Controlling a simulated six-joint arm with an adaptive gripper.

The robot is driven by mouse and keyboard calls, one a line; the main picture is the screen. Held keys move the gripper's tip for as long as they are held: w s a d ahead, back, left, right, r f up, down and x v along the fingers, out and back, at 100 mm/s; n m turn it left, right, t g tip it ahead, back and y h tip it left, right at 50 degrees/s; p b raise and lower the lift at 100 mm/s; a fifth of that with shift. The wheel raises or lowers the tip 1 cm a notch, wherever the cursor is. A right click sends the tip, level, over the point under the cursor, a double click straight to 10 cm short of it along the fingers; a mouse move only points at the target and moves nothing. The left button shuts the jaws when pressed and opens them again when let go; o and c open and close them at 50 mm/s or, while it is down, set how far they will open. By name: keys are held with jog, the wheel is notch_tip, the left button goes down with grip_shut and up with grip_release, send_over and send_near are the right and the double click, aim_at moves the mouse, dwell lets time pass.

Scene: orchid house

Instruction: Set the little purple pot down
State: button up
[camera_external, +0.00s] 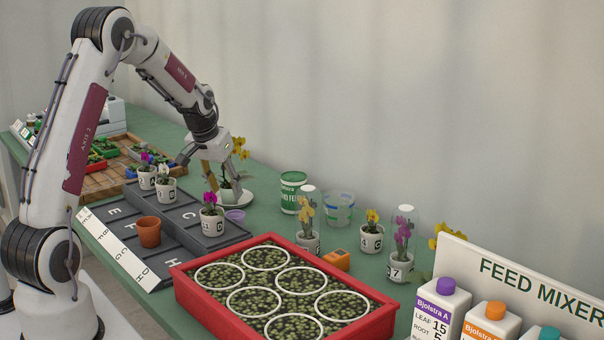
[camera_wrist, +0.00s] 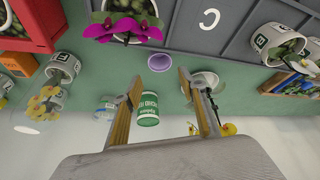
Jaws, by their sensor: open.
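The little purple pot (camera_external: 235,215) sits on the green bench, close beside the edge of the grey lettered tray (camera_external: 192,213). In the wrist view the purple pot (camera_wrist: 159,62) shows just beyond my fingertips, with nothing gripping it. My gripper (camera_external: 222,172) is open above the bench, behind the pot in the external view. In the wrist view its two wooden fingers (camera_wrist: 158,86) stand wide apart with a gap between them.
White numbered orchid pots stand on the tray, including one with magenta blooms (camera_external: 212,222), near a terracotta pot (camera_external: 149,232). A green-and-white tub (camera_external: 293,192) and glass-covered orchids (camera_external: 402,250) stand to the right. A red-framed planter (camera_external: 285,293) fills the front.

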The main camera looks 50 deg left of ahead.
jog(key=shift+v, duration=0.8)
dwell(0.4)
jog(key=s+d+r+m, duration=0.2)
jog(key=s+d+r, duration=1)
jog(key=d+r, duration=0.3)
jog(key=s+d+m, duration=0.1)
jog(key=s+d, duration=0.2)
jog(key=s, duration=0.3)
jog(key=s+d+t+h, duration=0.1)
jog(key=s+d, duration=0.2)
jog(key=s, duration=0.4)
jog(key=s+d+m, duration=0.1)
jog(key=s+d, duration=0.3)
jog(key=s, duration=0.2)
jog(key=shift+s+m+h, duration=0.2)
jog(key=shift+m+h, duration=0.1)
jog(key=shift+h, duration=0.1)
jog(key=shift+o, duration=0.4)
jog(key=shift+d, duration=0.1)
